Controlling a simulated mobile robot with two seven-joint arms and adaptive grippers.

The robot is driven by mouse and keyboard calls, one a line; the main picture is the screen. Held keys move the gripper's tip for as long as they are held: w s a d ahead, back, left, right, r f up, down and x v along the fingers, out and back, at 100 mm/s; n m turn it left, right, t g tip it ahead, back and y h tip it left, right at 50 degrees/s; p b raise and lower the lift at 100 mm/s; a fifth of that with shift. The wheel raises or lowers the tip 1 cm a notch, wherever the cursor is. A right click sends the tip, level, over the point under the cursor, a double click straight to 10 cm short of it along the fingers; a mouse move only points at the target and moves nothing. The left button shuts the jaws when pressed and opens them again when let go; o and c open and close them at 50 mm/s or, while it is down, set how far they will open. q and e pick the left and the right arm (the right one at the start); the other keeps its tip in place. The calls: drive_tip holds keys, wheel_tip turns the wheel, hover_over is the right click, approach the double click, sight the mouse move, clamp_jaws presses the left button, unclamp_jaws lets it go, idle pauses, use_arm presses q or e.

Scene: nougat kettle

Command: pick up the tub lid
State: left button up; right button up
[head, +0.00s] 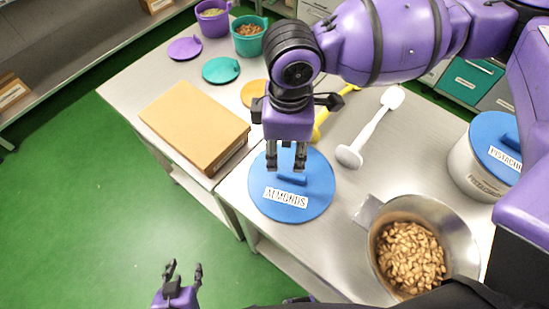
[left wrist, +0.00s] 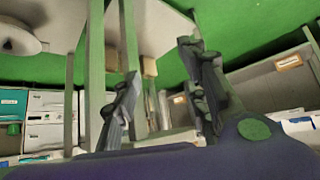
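A round blue tub lid (head: 318,190) labelled ALMONDS lies flat on the steel table, with a blue bar handle (head: 292,179) on top. My right gripper (head: 286,164) points down over the lid at the handle, its two fingers apart. I cannot tell whether the fingertips touch the handle or lid. My left gripper (head: 183,275) is low over the green floor, away from the table, open and empty. Its spread fingers also show in the left wrist view (left wrist: 163,90). A second blue lid (head: 490,130) sits on the white pistachio tub (head: 468,172) at the right.
A metal container of almonds (head: 375,213) stands right of the lid. A white scraper (head: 370,130), a yellow tool (head: 321,122) and an orange disc (head: 254,93) lie behind. A cardboard box (head: 190,120) is at the left. Purple (head: 213,22) and teal (head: 247,40) cups stand farther back.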

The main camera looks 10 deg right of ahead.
sight(288, 173)
drive_tip(key=shift+w+a+m, duration=0.1)
drive_tip(key=shift+m, duration=0.7)
drive_tip(key=shift+s+d+f+m, duration=0.25)
drive_tip(key=shift+s+m, duration=0.05)
drive_tip(key=shift+s, duration=0.15)
drive_tip(key=shift+s+d+f+m, duration=0.25)
drive_tip(key=shift+s+m, duration=0.05)
drive_tip(key=shift+s, duration=0.15)
wheel_tip(288, 173, down, 6)
drive_tip(key=shift+a+r+b, duration=0.1)
drive_tip(key=shift+r+b, duration=0.05)
drive_tip(key=shift+b, duration=0.15)
drive_tip(key=shift+f, duration=0.35)
drive_tip(key=shift+w+f, duration=0.1)
drive_tip(key=shift+f, duration=0.05)
use_arm(q)
drive_tip(key=shift+s+d+f, duration=0.1)
drive_tip(key=shift+s+f, duration=0.1)
drive_tip(key=shift+s, duration=0.3)
drive_tip(key=shift+s+d+f, duration=0.1)
drive_tip(key=shift+s+f, duration=0.05)
drive_tip(key=shift+s, duration=0.35)
use_arm(e)
clamp_jaws()
